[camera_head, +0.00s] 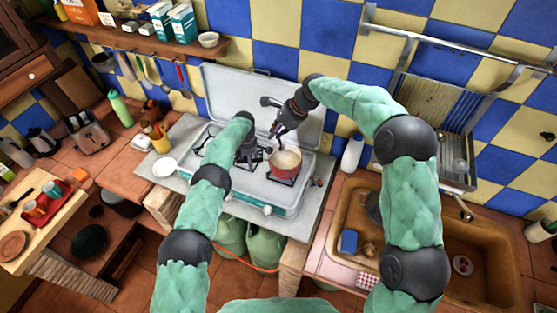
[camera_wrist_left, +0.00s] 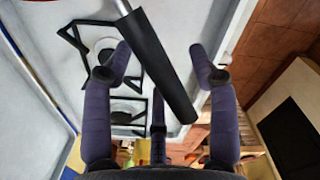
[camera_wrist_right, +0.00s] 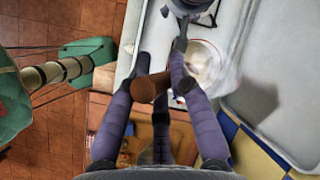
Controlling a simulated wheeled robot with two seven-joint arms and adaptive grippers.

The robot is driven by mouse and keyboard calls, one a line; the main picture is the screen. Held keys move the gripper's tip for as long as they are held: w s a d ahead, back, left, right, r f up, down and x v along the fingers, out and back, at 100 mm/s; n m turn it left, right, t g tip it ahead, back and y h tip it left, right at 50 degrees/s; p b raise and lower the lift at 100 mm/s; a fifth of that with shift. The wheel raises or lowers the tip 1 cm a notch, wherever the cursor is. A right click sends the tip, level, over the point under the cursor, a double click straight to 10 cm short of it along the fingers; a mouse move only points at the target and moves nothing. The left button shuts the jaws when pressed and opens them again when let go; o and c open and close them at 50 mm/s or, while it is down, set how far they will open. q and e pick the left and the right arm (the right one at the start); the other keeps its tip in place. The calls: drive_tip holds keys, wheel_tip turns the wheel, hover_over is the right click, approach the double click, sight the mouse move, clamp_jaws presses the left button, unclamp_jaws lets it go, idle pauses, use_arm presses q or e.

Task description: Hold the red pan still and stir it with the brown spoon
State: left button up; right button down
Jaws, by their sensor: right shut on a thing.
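The red pan (camera_head: 287,168) stands on the right burner of the stove, with pale contents. Its black handle (camera_wrist_left: 160,65) lies between the spread fingers of my left gripper (camera_wrist_left: 162,62), with gaps on both sides. In the head view my left gripper is beside the pan, on its left. My right gripper (camera_head: 277,130) is above the pan, shut on the brown spoon. The spoon's brown handle end (camera_wrist_right: 150,88) shows between the fingers in the right wrist view; its lower end is hidden or too small to tell.
The stove (camera_head: 225,185) has a raised lid (camera_head: 235,90) behind it. A white bottle (camera_head: 352,154) stands right of the stove, by the sink (camera_head: 345,215). A small white bowl (camera_head: 165,167) is at the left. Utensils hang on the wall behind.

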use_arm(q)
wheel_tip(320, 180, up, 12)
idle(0.7)
idle(0.4)
